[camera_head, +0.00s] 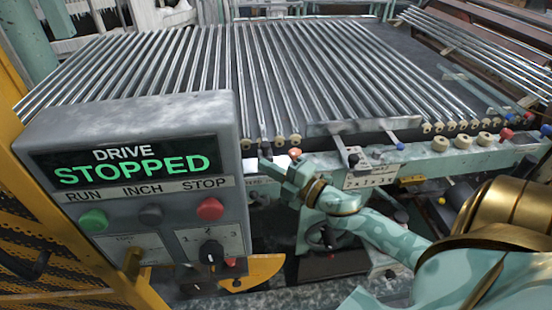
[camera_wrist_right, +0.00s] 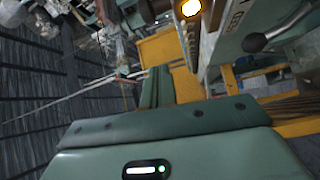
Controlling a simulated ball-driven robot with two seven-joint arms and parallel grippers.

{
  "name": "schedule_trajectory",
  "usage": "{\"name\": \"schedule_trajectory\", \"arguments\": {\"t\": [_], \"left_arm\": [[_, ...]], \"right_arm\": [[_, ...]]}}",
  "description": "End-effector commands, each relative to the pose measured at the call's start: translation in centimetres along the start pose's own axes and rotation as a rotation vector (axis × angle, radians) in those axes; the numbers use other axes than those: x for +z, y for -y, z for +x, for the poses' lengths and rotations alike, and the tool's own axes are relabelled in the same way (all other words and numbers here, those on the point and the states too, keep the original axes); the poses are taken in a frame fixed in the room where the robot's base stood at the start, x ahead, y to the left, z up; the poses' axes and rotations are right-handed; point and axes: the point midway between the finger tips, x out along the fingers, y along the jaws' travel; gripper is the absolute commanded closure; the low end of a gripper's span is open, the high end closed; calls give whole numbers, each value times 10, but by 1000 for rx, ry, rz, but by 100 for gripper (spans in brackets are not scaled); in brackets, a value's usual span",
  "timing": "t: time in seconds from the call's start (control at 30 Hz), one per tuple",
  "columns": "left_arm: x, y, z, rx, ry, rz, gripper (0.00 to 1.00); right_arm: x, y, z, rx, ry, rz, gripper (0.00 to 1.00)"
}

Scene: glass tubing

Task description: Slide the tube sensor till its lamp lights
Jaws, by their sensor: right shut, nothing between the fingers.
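My right gripper (camera_head: 268,162) is shut and empty, close to the front rail and the lamp. I cannot tell whether its fingers touch the sensor. My left gripper is out of view.
A grey control box (camera_head: 130,125) at the left reads DRIVE STOPPED, with green, dark and red buttons and a selector knob. Rows of glass tubes (camera_head: 310,70) lie across the bed behind the rail. A flat metal plate (camera_head: 365,126) and clamp stand right of my gripper.

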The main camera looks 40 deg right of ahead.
Motion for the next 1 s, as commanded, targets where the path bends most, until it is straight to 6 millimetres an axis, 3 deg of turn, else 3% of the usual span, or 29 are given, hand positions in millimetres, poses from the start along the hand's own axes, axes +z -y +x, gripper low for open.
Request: {"name": "schedule_trajectory", "arguments": {"t": [0.27,0.57,1.0], "left_arm": [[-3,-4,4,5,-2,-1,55],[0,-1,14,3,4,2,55],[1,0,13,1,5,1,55]], "right_arm": [[1,0,60,2,0,0,100],[34,3,48,-3,2,2,100],[39,0,46,-2,1,3,100]]}}
